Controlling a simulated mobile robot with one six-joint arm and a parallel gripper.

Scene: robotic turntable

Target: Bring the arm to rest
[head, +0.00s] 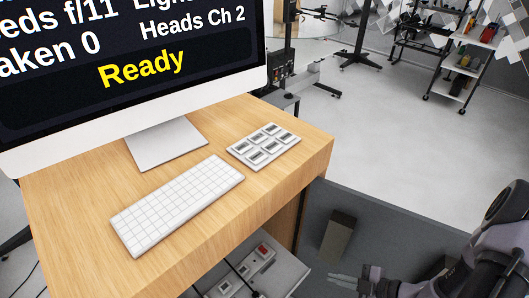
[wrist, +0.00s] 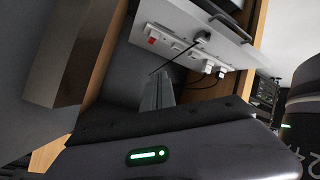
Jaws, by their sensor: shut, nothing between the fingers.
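My gripper (head: 335,280) is at the bottom right of the head view, beside the wooden desk and over a dark grey surface. Its fingers are shut and empty. My arm runs from it to the right edge of the picture. In the wrist view the grey fingers (wrist: 157,92) point up toward a light shelf with a power strip (wrist: 175,40). A gap shows between them and the strip.
The wooden desk (head: 78,213) carries a monitor (head: 130,60), a keyboard (head: 178,205) and a button pad (head: 264,146). A dark box-like block (head: 338,237) stands near my gripper. Open floor (head: 400,140) lies beyond, with a wheeled shelf rack (head: 465,60) at the back.

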